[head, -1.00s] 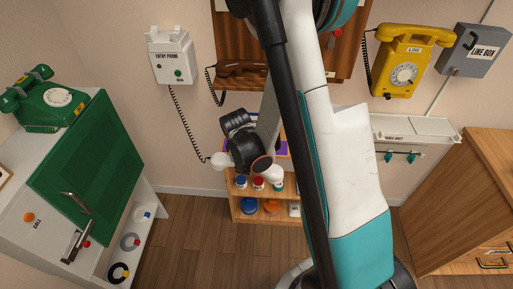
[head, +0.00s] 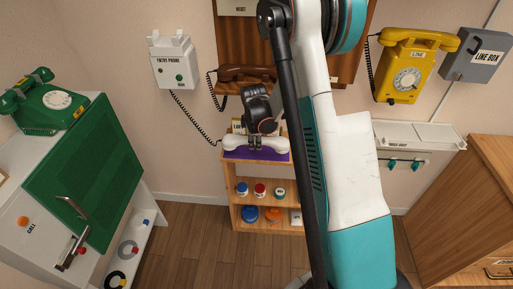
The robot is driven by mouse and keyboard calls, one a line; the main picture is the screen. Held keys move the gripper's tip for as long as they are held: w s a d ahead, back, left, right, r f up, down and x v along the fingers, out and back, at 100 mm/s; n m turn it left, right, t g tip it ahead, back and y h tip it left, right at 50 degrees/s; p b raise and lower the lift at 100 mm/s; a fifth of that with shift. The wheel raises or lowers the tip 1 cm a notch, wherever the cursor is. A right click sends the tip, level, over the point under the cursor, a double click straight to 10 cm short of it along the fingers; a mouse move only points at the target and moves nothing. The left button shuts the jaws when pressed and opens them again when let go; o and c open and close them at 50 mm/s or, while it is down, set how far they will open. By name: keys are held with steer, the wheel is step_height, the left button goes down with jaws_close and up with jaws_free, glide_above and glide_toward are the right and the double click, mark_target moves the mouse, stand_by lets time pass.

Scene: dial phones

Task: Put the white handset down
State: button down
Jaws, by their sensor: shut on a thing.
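The white handset (head: 233,145) lies crosswise in my gripper (head: 255,145), its two ends showing on either side of the fingers. My gripper points down and is shut on the handset's middle. The handset is at the purple mat (head: 262,155) on top of the small wooden shelf; I cannot tell whether it touches the mat. A dark coiled cord (head: 192,118) runs from the white entry phone (head: 174,66) on the wall down to the handset's left end. The entry phone's cradle is empty.
The wooden shelf (head: 262,177) holds several jars and rolls. A brown handset (head: 246,73) rests on the wooden wall panel behind my gripper. A green phone (head: 43,104) stands on the left cabinet. A yellow phone (head: 408,73) hangs at the right. The floor in front is clear.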

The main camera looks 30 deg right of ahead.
steer(key=w+f+b, duration=0.1)
steer(key=f, duration=0.1)
steer(key=w+d+f+b, duration=0.1)
steer(key=f, duration=0.1)
steer(key=w+d+f+b, duration=0.1)
steer(key=f, duration=0.2)
steer(key=shift+d, duration=0.1)
steer(key=shift+w+f+b, duration=0.1)
steer(key=shift+w+b, duration=0.1)
steer(key=shift+b, duration=0.25)
steer(key=c, duration=1.2)
jaws_free()
